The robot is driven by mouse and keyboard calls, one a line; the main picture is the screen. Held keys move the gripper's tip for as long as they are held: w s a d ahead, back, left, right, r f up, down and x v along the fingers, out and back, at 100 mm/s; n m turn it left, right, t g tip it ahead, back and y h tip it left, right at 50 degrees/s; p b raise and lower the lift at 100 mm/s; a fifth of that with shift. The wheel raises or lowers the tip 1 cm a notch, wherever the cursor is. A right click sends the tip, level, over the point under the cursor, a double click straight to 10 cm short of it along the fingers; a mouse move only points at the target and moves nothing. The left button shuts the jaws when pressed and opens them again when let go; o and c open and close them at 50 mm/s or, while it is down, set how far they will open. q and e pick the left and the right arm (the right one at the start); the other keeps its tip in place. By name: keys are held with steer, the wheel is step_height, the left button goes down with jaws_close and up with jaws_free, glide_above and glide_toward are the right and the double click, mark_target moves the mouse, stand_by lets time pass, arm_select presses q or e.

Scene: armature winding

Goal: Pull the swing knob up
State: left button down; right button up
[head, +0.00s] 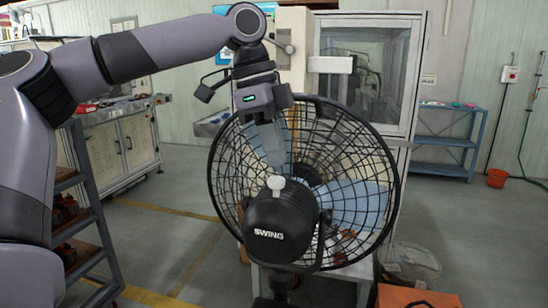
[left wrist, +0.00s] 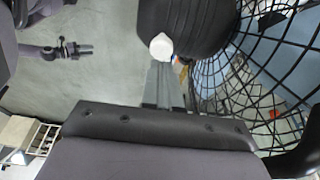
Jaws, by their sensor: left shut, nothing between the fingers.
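The white swing knob (head: 276,182) stands on top of the black fan motor housing (head: 268,228), which is marked SWING. In the left wrist view the knob (left wrist: 161,47) shows as a round white cap at the housing's edge. My left gripper (head: 275,161) points down just above the knob, its fingers shut and empty. In the left wrist view its fingertips (left wrist: 164,66) reach close to the knob; I cannot tell whether they touch it.
The black wire fan cage (head: 345,135) stands right behind the housing and close to my left gripper. A glass-fronted cabinet (head: 412,75) is behind it. A blue shelf (head: 445,140) and a red bucket (head: 497,178) stand at the far right. Open floor lies to the left.

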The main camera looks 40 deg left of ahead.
arm_select(q)
steer(key=shift+f, duration=0.8)
steer(key=shift+f, duration=0.15)
